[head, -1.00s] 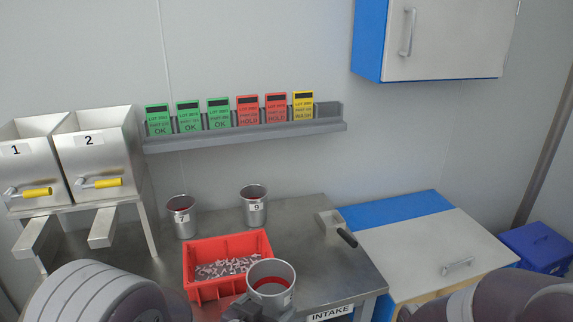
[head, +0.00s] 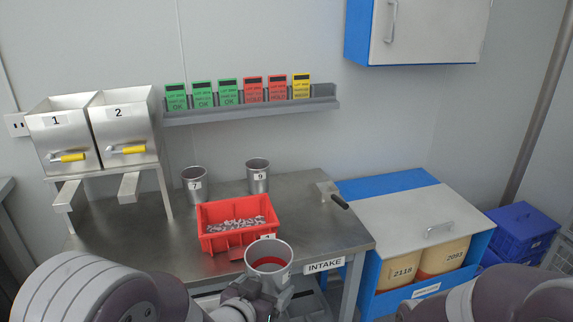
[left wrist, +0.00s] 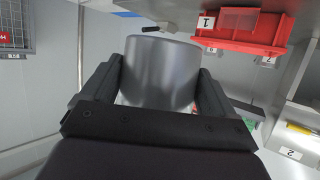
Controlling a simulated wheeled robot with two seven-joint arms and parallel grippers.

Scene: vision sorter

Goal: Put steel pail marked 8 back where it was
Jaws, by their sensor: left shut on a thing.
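My left gripper (head: 258,296) is shut on a steel pail (head: 280,276) at the lower middle of the head view. The pail is roughly upright, with red inside, and is held in front of the table's front edge. Its number cannot be read. In the left wrist view the pail (left wrist: 160,75) fills the space between the fingers (left wrist: 158,90). Pail 7 (head: 194,190) and pail 9 (head: 258,183) stand on the steel table (head: 310,210) behind the red bin. My right gripper is out of view; only part of that arm shows at the lower right.
The red bin (head: 221,240) with small grey pieces sits near the table's front. A scoop (head: 329,192) lies at the table's right. Hoppers 1 (head: 60,132) and 2 (head: 124,124) stand left. A blue-and-white cabinet (head: 410,225) stands right. Table room shows between pail 9 and the scoop.

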